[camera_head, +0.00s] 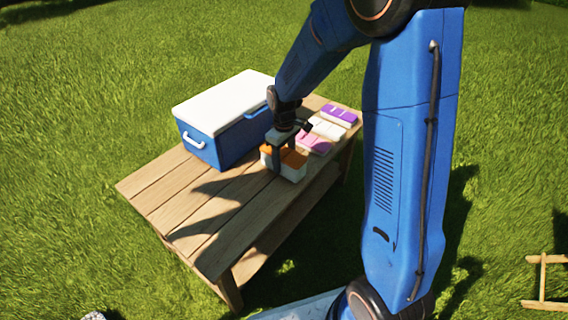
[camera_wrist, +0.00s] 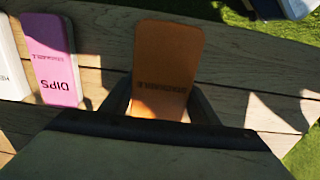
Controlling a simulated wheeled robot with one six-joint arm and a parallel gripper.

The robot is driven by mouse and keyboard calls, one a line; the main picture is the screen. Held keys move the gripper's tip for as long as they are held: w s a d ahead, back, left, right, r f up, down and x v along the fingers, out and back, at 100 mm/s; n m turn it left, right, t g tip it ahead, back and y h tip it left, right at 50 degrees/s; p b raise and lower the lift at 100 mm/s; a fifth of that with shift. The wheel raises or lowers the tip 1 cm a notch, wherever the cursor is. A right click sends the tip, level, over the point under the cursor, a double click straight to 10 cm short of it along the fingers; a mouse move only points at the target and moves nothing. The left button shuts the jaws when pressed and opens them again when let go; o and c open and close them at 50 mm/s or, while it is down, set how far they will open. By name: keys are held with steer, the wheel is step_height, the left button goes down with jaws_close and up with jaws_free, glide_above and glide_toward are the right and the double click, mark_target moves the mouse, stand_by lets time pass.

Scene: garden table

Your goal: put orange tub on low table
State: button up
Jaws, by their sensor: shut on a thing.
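The orange tub (camera_head: 293,160), with an orange lid and pale sides, is on or just above the wooden table near its right edge; I cannot tell if it touches the boards. My gripper (camera_head: 284,147) reaches down over it and is shut on it. In the wrist view the orange lid (camera_wrist: 167,62) lies between the two fingers of my gripper (camera_wrist: 172,108), with dark lettering on it. The wooden table (camera_head: 195,222) is a slatted table on the grass. I cannot tell whether this is the low table of the task.
A blue cooler with a white lid (camera_head: 225,105) stands left of the tub. A pink tub (camera_head: 314,145), a white tub (camera_head: 328,128) and a purple tub (camera_head: 340,115) stand behind. The table's near-left boards are bare. A wooden frame (camera_head: 543,280) shows at the right edge.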

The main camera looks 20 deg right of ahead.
steer(key=shift+f, duration=0.85)
steer(key=shift+f, duration=0.1)
steer(key=o, duration=1.5)
